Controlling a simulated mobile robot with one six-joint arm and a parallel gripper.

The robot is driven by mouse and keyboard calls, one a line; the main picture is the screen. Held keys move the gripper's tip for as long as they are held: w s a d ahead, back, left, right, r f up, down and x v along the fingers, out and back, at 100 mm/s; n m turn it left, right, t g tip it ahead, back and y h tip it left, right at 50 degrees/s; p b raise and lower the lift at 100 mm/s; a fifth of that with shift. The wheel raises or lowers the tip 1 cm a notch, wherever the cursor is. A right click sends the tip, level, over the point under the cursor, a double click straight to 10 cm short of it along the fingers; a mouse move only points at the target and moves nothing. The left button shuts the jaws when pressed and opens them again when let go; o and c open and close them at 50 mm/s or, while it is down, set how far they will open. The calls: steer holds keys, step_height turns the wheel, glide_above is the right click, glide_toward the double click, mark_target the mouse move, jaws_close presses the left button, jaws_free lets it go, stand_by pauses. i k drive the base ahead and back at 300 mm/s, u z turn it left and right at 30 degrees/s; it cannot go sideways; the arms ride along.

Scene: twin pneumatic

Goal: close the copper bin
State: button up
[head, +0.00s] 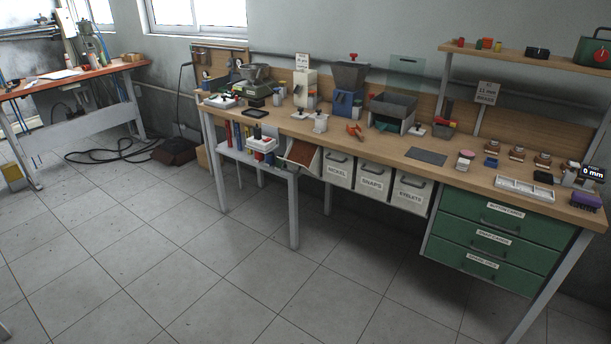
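A row of pale bins hangs under the front edge of the wooden workbench (385,140). The leftmost bin (294,168) is tipped outward and open, with copper-brown contents showing inside; I take it as the copper bin, though its label cannot be read from here. To its right, the nickel bin (338,172), the snaps bin (373,184) and the eyelets bin (411,193) sit upright and shut, each with a dark handle. My gripper is not in view.
Green drawers (495,228) are at the right. The tiled floor (190,270) in front is clear. A cable (110,155) lies at the back left near another bench (80,78).

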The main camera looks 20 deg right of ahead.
mark_target(303, 155)
steer(key=u, duration=0.7)
steer(key=i, duration=1.15)
steer(key=u, duration=1.6)
steer(key=k, duration=0.1)
steer(key=z, duration=3.2)
